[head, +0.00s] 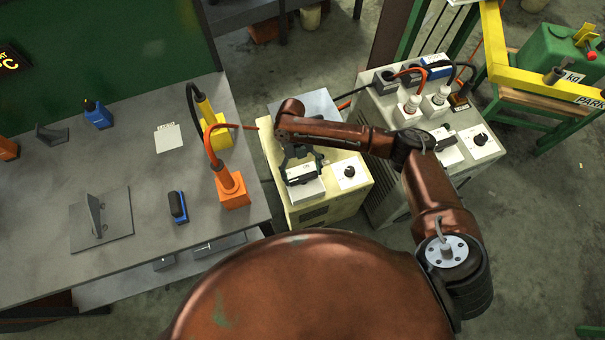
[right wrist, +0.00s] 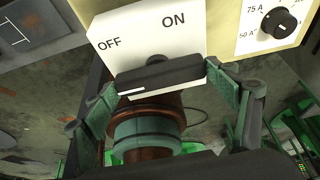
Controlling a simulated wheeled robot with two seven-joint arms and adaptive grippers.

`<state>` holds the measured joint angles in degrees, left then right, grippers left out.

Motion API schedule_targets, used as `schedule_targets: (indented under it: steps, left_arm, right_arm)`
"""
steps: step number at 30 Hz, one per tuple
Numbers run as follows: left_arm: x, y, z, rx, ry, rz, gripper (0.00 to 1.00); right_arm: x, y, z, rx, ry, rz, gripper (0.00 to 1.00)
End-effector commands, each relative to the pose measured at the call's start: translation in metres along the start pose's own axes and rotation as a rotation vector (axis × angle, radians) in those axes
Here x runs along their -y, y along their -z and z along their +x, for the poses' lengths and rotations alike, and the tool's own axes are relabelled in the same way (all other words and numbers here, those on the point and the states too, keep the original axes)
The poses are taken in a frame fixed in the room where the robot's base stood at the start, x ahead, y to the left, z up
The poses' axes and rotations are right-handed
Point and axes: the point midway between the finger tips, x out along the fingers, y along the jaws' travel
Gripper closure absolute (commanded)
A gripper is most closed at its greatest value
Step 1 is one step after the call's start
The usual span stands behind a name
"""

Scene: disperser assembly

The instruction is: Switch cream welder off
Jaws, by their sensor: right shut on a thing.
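The cream welder (head: 349,200) stands between the workbench and a grey welder. Its top bears a white switch plate, marked OFF on the left and ON at the upper right in the right wrist view, with a black switch handle (right wrist: 161,73) on it. My right gripper (head: 300,166) is over the plate, its two fingers shut on the handle's two ends. In the right wrist view, the gripper (right wrist: 162,84) holds the handle lying nearly crosswise, its white mark at the left end, on the OFF side. My left gripper is not in view.
A dial (right wrist: 279,22) sits beside the switch plate. The grey welder (head: 391,195) with plugs and cables stands close on the right. The workbench (head: 140,262) on the left carries an orange cable holder (head: 232,190) near the cream welder.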

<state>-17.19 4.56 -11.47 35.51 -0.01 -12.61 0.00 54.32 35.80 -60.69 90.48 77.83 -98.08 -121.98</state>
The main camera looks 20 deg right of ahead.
Motion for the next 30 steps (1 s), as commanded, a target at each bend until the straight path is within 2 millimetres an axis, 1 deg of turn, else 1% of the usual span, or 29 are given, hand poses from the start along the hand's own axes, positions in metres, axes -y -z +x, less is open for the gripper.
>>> schedule_targets:
  steps: [10,11,18,26,30]
  left_arm:
    - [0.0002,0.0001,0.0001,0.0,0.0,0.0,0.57]
    - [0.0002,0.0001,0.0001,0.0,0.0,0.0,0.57]
    - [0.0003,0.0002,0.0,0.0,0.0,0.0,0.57]
    - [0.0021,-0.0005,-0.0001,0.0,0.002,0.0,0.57]
    - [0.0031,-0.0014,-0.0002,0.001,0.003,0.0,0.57]
  right_arm:
    - [-0.0001,0.0003,0.0004,0.0,0.003,-0.008,0.45]
    - [-0.0001,0.0003,0.0004,0.0,0.003,-0.008,0.2]
    - [-0.0001,0.0003,0.0003,0.0,0.002,-0.006,0.03]
    - [0.0001,0.0002,0.0001,0.0,0.002,-0.005,0.03]
    - [-0.0001,-0.0003,-0.0068,0.001,0.001,-0.004,0.03]
